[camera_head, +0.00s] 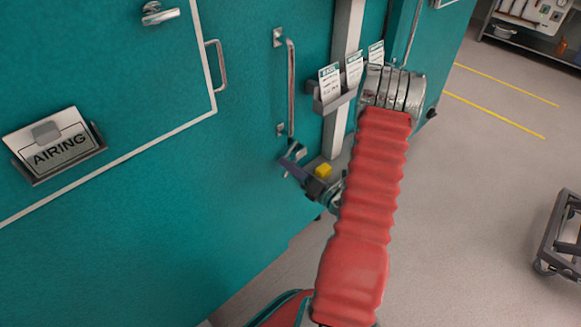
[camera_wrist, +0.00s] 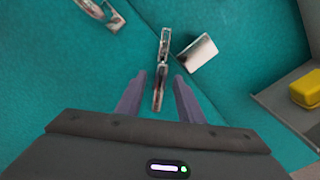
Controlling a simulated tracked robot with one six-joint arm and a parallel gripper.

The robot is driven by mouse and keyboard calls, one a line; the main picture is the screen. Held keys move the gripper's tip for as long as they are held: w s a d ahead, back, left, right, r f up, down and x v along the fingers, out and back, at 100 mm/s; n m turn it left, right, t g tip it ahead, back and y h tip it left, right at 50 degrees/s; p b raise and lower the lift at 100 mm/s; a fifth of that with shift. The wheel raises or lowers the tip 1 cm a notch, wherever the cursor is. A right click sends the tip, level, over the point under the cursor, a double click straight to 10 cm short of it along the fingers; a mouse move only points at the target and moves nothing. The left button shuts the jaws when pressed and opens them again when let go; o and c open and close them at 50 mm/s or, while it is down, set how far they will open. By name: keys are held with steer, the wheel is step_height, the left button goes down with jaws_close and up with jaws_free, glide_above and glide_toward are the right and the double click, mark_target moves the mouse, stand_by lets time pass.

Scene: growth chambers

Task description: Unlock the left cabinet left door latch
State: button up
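The latch (camera_wrist: 161,70) is a narrow shiny metal lever on the teal cabinet door (camera_wrist: 235,25) in the wrist view. A small angled metal plate (camera_wrist: 197,54) sits just to its right. My gripper (camera_wrist: 162,88) is open, with one purple-grey finger on each side of the lever and visible gaps between. In the head view my gripper (camera_head: 291,160) is close to the teal door (camera_head: 240,150), below the long vertical door handle (camera_head: 290,90). The latch is hard to make out there. The handle's lower end (camera_wrist: 95,10) also shows in the wrist view.
A yellow block (camera_head: 323,170) sits on a grey ledge right of my gripper; it also shows in the wrist view (camera_wrist: 306,89). Label cards (camera_head: 354,70) stand in a holder on the grey post. An AIRING sign (camera_head: 58,146) hangs at left. A cart (camera_head: 562,240) stands right on open floor.

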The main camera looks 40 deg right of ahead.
steer(key=shift+c, duration=0.6)
jaws_close()
